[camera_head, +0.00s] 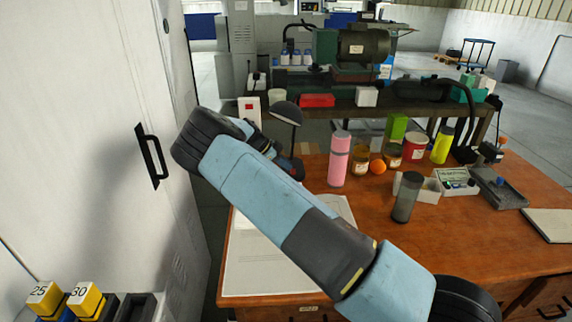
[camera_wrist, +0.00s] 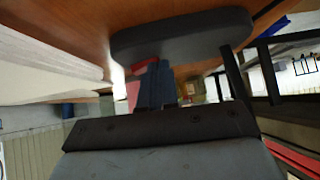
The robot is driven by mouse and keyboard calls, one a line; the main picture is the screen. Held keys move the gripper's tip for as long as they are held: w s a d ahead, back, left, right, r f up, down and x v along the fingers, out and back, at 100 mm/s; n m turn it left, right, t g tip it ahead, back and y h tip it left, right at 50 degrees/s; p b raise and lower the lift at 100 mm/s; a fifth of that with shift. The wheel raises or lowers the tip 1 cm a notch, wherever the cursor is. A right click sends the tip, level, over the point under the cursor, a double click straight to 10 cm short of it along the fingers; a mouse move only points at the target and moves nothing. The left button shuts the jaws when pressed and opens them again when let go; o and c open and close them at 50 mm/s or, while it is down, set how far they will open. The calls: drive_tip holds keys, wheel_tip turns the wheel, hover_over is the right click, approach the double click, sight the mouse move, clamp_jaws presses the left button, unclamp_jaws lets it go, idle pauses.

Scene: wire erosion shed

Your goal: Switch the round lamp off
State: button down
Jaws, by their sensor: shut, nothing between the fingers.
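The lamp has a dark rounded shade (camera_head: 286,112) that stands up behind my gripper at the back left of the wooden desk. A thin dark stem runs down from the shade, and my arm hides much of the lower lamp. In the wrist view a dark, flat, rounded piece that looks like the lamp's base (camera_wrist: 180,36) lies just beyond the fingers. My gripper (camera_head: 290,165) is shut and empty, close beside the lamp; its fingers also show in the wrist view (camera_wrist: 156,85). I cannot tell whether they touch the lamp. No switch or lit bulb can be made out clearly.
The wooden desk (camera_head: 470,255) holds a pink bottle (camera_head: 340,158), an orange ball (camera_head: 377,167), a grey cylinder (camera_head: 407,197), jars and trays to the right. Paper sheets (camera_head: 262,265) lie under my arm. A white cabinet (camera_head: 95,130) closes off the left side.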

drive_tip(key=shift+w+d+f+g, duration=0.15)
drive_tip(key=shift+f+g, duration=0.1)
drive_tip(key=shift+g, duration=0.15)
drive_tip(key=shift+f, duration=0.1)
